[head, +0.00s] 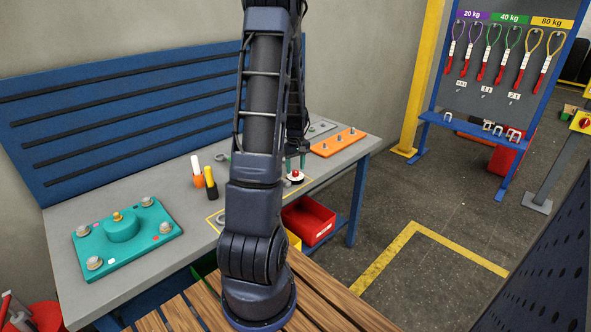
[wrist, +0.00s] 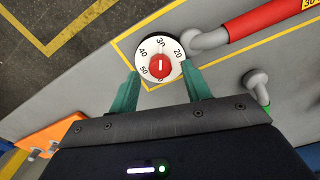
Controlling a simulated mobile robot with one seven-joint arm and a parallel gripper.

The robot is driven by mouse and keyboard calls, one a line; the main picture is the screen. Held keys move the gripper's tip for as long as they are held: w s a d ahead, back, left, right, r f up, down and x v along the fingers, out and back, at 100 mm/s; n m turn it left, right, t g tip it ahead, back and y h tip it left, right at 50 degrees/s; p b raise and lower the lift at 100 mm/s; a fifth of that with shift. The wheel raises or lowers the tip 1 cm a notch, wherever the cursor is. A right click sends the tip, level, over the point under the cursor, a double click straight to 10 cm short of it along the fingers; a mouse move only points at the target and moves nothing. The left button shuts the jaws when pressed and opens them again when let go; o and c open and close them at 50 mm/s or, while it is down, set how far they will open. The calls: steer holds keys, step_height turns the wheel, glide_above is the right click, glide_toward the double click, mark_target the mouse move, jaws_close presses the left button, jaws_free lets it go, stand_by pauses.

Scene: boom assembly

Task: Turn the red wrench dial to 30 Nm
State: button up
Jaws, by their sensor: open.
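The dial (wrist: 147,76) is a round white disc with black numbers, among them 20, 30, 40 and 50, and 30 is at the top in the wrist view. Its red knob (wrist: 159,67) carries a short white line that runs roughly up and down; I cannot tell which end points. In the head view the red knob (head: 295,173) is small, beyond my arm. My gripper (wrist: 160,72) is open, with its green fingers on either side of the dial. I cannot tell whether they touch it. A red-handled wrench (wrist: 265,19) lies beside the dial.
A teal block with bolts (head: 122,238) and an orange plate with pegs (head: 338,143) are on the grey bench (head: 75,288). Orange and black bottles (head: 210,184) stand between them. A red bin (head: 309,222) is below the bench edge. A grey fitting (wrist: 258,84) lies right of the dial.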

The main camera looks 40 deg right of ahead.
mark_target(295, 171)
step_height(295, 171, up, 9)
steer(key=shift+r, duration=0.15)
stand_by(0.4)
steer(key=w+a+r+t, duration=0.1)
steer(key=w+a+r, duration=0.1)
steer(key=a+r, duration=0.45)
steer(key=w+a+r+n+h, duration=0.1)
steer(key=a+r, duration=0.2)
steer(key=a, duration=0.6)
steer(key=w+a+r+t, duration=0.15)
steer(key=a+r, duration=0.25)
steer(key=a, duration=0.4)
steer(key=s+a+r+n+t, duration=0.1)
steer(key=s+a+r, duration=0.2)
steer(key=s+a, duration=0.3)
steer(key=s+a+r+n+t+y, duration=0.1)
steer(key=s+a+r, duration=0.2)
steer(key=a, duration=1.1)
steer(key=s, duration=0.3)
steer(key=shift+a, duration=0.4)
